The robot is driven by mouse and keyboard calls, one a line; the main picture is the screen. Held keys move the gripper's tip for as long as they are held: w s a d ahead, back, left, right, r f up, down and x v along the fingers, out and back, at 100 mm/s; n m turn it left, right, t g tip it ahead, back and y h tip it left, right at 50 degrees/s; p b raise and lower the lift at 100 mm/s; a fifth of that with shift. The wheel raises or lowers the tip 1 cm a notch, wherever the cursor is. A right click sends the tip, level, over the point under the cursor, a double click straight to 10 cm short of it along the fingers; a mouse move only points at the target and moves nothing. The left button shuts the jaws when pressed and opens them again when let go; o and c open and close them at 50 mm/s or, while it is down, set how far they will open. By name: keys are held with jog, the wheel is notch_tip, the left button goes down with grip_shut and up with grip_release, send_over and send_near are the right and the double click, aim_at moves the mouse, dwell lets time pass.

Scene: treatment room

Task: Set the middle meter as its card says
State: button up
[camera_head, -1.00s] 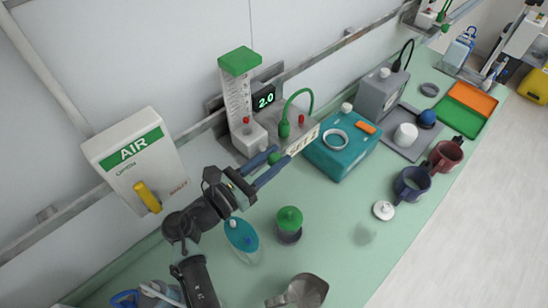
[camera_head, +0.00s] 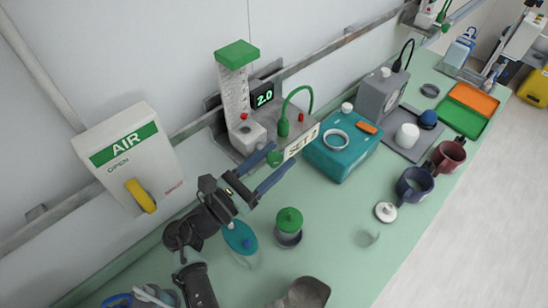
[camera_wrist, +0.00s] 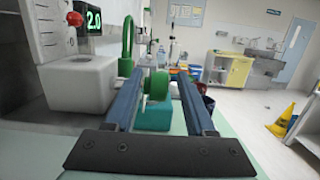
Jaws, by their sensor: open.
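A green hose fitting (camera_head: 284,127) stands right of the meter, near my fingertips. A green-lidded jar (camera_head: 289,222), a teal-topped bottle (camera_head: 240,238) and a metal jug (camera_head: 305,293) stand in front. An AIR box (camera_head: 125,165) hangs left.

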jog(key=b+v, duration=0.3)
jog(key=v, duration=1)
dwell(0.9)
dwell(1.0)
